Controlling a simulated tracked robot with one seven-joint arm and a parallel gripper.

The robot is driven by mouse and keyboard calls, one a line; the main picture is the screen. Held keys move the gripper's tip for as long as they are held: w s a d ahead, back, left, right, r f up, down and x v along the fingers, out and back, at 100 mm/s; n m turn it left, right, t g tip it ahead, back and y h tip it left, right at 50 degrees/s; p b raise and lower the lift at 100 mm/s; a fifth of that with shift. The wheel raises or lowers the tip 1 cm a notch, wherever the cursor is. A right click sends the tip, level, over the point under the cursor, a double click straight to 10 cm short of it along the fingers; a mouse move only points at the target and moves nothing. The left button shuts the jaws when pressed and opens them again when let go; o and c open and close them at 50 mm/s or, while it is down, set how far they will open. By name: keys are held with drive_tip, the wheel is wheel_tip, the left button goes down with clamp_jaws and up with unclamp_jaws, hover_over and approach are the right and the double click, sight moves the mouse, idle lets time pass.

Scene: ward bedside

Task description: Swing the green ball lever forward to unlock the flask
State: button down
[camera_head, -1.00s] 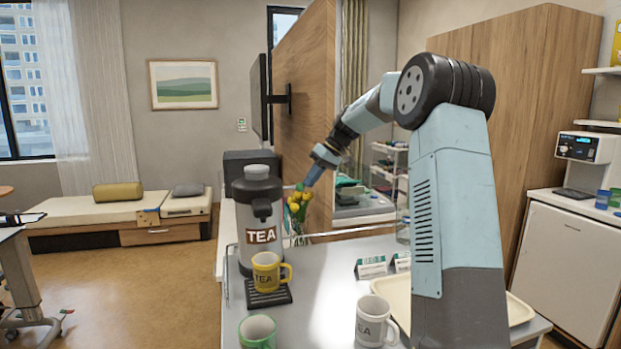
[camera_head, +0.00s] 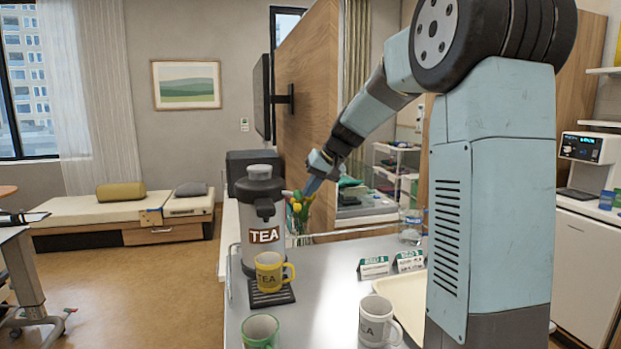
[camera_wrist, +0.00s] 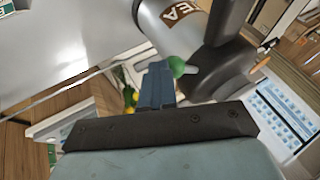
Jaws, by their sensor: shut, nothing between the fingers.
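The grey flask (camera_head: 263,215) with a TEA label stands upright on the counter, with a dark head and spout. Its short grey lever (camera_head: 288,193) sticks out to the right near the top. In the wrist view, the green ball (camera_wrist: 177,67) sits on the lever's end, right beside my fingertips; I cannot tell whether they touch. In the head view, the ball is hard to make out near my fingers. My gripper (camera_head: 309,190) is shut and empty, its blue fingers pointing down to the right of the flask's head. It also shows in the wrist view (camera_wrist: 157,80).
A yellow mug (camera_head: 270,270) stands on the drip tray (camera_head: 272,297) under the spout. A green mug (camera_head: 260,332) and white mug (camera_head: 377,320) stand in front. Yellow flowers (camera_head: 300,208) are behind my fingers. Cards (camera_head: 374,267) and a cream tray (camera_head: 400,296) lie right.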

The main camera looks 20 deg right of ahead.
drive_tip(key=shift+s+a, duration=0.2)
drive_tip(key=shift+a, duration=0.15)
drive_tip(key=shift+w, duration=0.2)
drive_tip(key=shift+w+a+r, duration=0.1)
drive_tip(key=shift+w, duration=0.45)
drive_tip(key=s+d+r, duration=0.4)
drive_tip(key=d+r, duration=0.4)
drive_tip(key=d, duration=0.1)
drive_tip(key=shift+s+r, duration=0.25)
drive_tip(key=shift+r, duration=0.15)
idle(0.4)
